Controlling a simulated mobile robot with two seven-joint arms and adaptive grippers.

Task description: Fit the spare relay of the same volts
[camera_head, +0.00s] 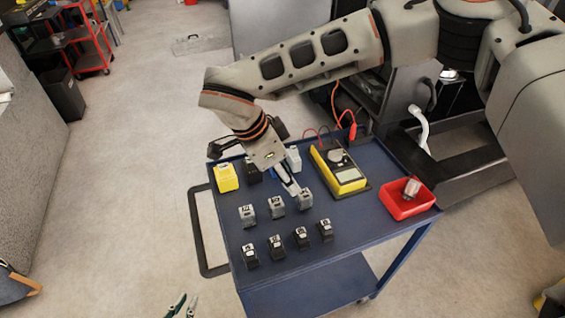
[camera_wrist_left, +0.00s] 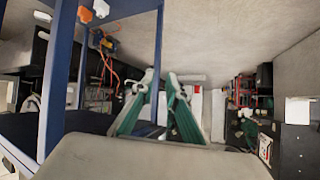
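A row of grey, clear-sided relays stands on the blue cart: one at left (camera_head: 247,215), one in the middle (camera_head: 276,207), one at right (camera_head: 305,201). In front is a row of several black relays (camera_head: 275,242) with pale tops. Their markings are too small to read. Another relay (camera_head: 411,187) lies tilted in a red tray (camera_head: 400,210). My right gripper (camera_head: 295,190) points down at the right grey relay; whether it grips it is unclear. My left gripper (camera_head: 184,306), green-padded, is low beside the cart. The left wrist view shows its fingers (camera_wrist_left: 160,84) apart and empty.
On the cart (camera_head: 355,228) stand a yellow block (camera_head: 226,178), a black block (camera_head: 253,172), a white block (camera_head: 294,158) and a yellow multimeter (camera_head: 340,171) with red leads. A red shelf trolley (camera_head: 90,45) stands far left.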

